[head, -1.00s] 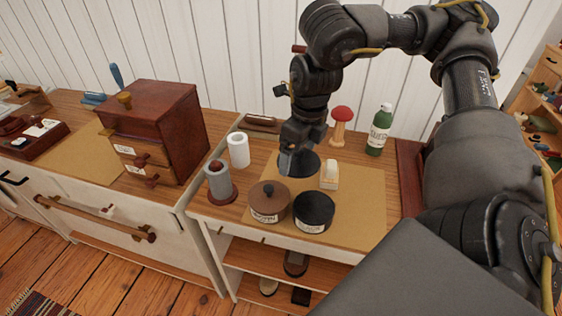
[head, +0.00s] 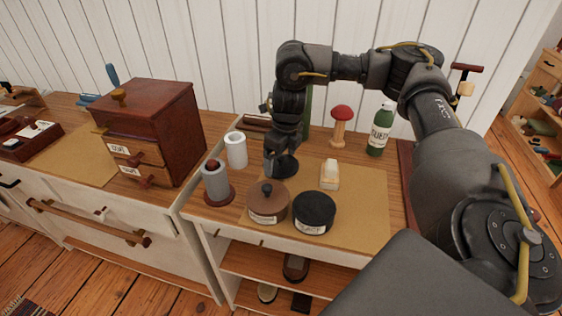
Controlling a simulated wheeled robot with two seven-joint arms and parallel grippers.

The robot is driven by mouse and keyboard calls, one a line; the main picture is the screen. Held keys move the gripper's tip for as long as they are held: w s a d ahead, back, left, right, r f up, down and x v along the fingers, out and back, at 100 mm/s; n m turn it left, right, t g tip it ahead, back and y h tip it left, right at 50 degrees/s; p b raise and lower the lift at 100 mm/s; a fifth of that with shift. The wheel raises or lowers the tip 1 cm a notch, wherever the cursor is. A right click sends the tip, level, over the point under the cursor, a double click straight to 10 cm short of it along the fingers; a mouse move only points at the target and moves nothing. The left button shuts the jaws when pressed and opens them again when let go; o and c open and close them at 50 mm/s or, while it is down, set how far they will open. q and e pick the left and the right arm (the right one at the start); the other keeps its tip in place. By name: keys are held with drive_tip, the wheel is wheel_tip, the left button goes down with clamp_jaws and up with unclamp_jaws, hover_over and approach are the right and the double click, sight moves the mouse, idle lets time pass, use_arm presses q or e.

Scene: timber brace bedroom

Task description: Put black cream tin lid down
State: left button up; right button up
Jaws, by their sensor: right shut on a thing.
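The black cream tin (head: 314,215) stands on the tan mat at the bench's front, with a pale label on its side and a dark round top. The black lid (head: 288,167) is a dark disc behind the brown tin. My right gripper (head: 275,167) points down and is shut on the lid at its left side. The lid is at or just above the bench top near the mat's back left; I cannot tell if it touches. My left gripper is not in view.
A lidded brown tin (head: 267,203), grey roller (head: 216,184), white cylinder (head: 236,150) and pale brush-like block (head: 330,174) stand nearby. A red-topped stand (head: 341,125) and green bottle (head: 380,131) are behind. The mat's right part (head: 365,205) is clear.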

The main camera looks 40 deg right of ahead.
drive_tip(key=shift+f, duration=0.5)
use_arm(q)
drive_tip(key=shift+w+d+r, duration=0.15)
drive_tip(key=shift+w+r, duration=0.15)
use_arm(e)
drive_tip(key=shift+r, duration=0.1)
